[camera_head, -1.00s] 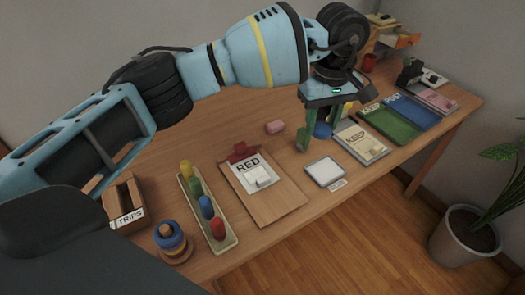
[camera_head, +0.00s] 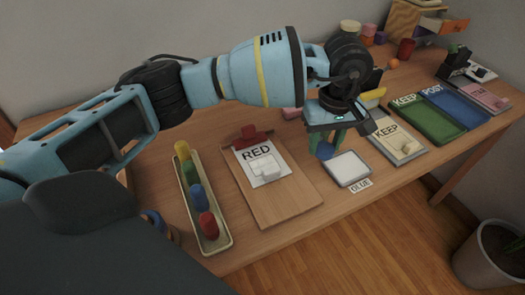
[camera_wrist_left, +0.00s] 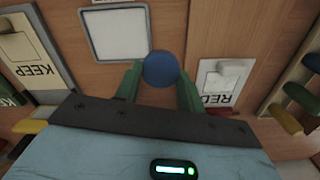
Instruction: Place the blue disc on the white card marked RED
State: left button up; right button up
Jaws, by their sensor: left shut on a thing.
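The blue disc (camera_head: 325,151) is held between the green fingers of my left gripper (camera_head: 327,142). The wrist view shows the disc (camera_wrist_left: 161,68) between both fingertips (camera_wrist_left: 158,88). The white card marked RED (camera_head: 256,155) is clipped to a brown clipboard (camera_head: 285,204), left of my left gripper in the head view. A small white block-like thing (camera_head: 267,168) rests on the card. In the wrist view the card (camera_wrist_left: 213,85) lies to the right of the disc. My right gripper is not in view.
A pale square tray (camera_head: 347,167) with a BLUE label (camera_head: 361,185) is close to the gripper. A tray of coloured pegs (camera_head: 223,245) lies left of the clipboard. A KEEP board (camera_head: 414,156) and green and blue mats are on the right.

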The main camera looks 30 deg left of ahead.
pick_arm(q)
jog(key=p, duration=0.1)
send_over(263, 164)
jog(key=shift+w+f, duration=0.1)
jog(key=shift+f, duration=2.25)
jog(key=shift+f, duration=0.2)
jog(key=o, duration=0.9)
jog(key=shift+r, duration=0.1)
jog(key=shift+o, duration=0.2)
notch_tip(263, 164, up, 12)
jog(key=shift+r+p, duration=0.15)
jog(key=shift+p, duration=0.2)
